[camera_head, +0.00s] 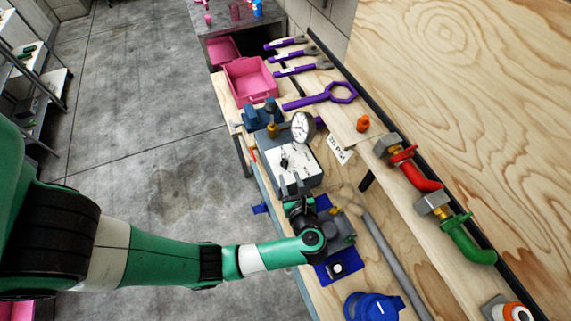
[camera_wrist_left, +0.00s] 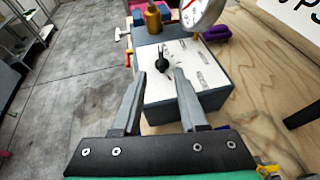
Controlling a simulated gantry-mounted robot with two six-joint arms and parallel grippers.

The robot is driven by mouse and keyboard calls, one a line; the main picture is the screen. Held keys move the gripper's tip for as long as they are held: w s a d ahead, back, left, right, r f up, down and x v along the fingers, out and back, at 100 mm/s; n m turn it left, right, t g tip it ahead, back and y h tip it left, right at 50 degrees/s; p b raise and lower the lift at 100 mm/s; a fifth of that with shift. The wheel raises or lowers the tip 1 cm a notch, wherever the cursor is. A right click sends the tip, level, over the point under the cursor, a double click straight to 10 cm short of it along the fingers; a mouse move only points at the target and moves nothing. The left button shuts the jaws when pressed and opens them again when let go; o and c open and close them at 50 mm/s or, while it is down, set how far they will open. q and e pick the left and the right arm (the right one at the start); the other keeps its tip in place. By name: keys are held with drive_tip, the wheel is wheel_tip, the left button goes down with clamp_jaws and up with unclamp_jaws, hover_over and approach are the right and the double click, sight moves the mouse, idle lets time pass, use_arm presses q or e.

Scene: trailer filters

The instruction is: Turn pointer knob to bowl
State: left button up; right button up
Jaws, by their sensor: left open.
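The black pointer knob (camera_head: 285,163) sits on the white top plate of a grey box (camera_head: 300,165) on the workbench. In the left wrist view the knob (camera_wrist_left: 162,62) stands on the white face, with small printed marks around it. My left gripper (camera_head: 292,182) is at the near side of the box. In the left wrist view its two fingers (camera_wrist_left: 158,82) are apart, with nothing between them, and the knob lies beyond the tips. I cannot make out which mark is the bowl. My right gripper is not in view.
A round gauge (camera_head: 303,126) and a brass-coloured fitting (camera_head: 273,130) stand at the box's far side. Red (camera_head: 422,178) and green (camera_head: 470,240) pipe fittings are at right. A blue tray (camera_head: 325,272) is near my arm.

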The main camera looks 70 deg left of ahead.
sight(285, 162)
use_arm(q)
drive_tip(key=b+x, duration=0.1)
drive_tip(key=x, duration=0.7)
drive_tip(key=shift+w+a+f, duration=0.1)
drive_tip(key=shift+a, duration=0.15)
drive_tip(key=shift+c, duration=0.3)
clamp_jaws()
